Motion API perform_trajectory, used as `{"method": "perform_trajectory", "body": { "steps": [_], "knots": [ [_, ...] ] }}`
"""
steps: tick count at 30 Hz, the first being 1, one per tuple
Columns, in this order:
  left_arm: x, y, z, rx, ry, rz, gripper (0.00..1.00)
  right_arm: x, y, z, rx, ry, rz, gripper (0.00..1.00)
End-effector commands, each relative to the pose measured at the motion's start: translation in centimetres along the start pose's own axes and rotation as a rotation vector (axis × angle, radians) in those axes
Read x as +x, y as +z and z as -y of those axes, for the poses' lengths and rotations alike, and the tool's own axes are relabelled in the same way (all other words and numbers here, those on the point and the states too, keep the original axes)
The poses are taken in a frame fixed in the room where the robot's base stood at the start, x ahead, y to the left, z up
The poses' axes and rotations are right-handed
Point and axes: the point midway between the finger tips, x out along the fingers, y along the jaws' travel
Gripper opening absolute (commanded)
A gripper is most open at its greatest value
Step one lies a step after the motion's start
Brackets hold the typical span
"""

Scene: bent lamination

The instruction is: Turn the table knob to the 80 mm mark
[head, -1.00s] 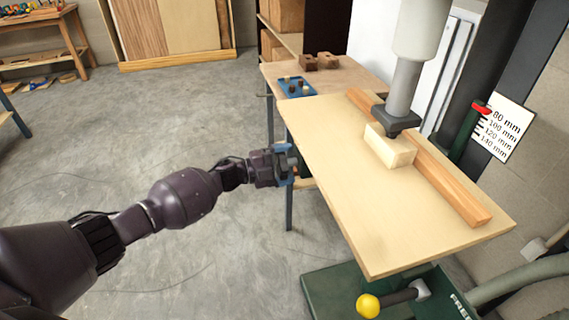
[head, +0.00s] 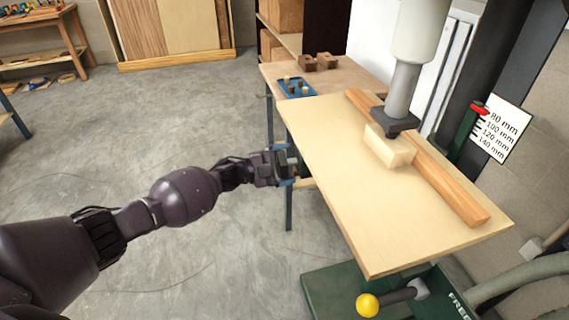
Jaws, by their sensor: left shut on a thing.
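The drill-press table (head: 370,215) carries a wooden fence and a pale block. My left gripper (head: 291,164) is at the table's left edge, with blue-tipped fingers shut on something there. This looks like the table knob, but the fingers and table edge mostly hide it. The white scale plate (head: 512,135) at the right reads 80 mm at the top, then 100, 120 and 140 mm. The red pointer (head: 480,107) is at the upper left of the plate, beside or very near the 80 mm mark. My right gripper is not in view.
The pale block (head: 390,148) stands under the press head (head: 398,120), against the wooden fence (head: 445,180). A yellow-ball lever (head: 368,305) is below the table. A bench with a blue tray (head: 297,88) is behind. Floor at left is clear.

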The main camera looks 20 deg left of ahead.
Motion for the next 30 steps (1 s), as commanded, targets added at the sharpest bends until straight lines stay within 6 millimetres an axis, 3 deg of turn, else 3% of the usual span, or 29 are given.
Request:
{"method": "perform_trajectory", "body": {
  "steps": [1, 2, 11, 24, 30],
  "knots": [
    [-0.3, 0.4, -2.1, -0.016, 0.023, 0.008, 0.97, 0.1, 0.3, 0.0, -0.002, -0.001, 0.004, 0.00],
    [-0.3, 0.4, -2.1, -0.016, 0.023, 0.008, 1.00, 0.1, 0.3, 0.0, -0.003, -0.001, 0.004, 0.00],
    [-0.9, 0.3, -2.0, -0.014, 0.022, 0.007, 1.00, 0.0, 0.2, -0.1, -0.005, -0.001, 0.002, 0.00],
    [-8.3, 0.3, -1.1, -0.007, 0.014, 0.009, 1.00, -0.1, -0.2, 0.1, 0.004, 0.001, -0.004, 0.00],
    [-10.4, 0.1, -0.6, -0.003, 0.008, 0.005, 1.00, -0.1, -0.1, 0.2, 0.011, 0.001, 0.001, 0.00]
  ]
}}
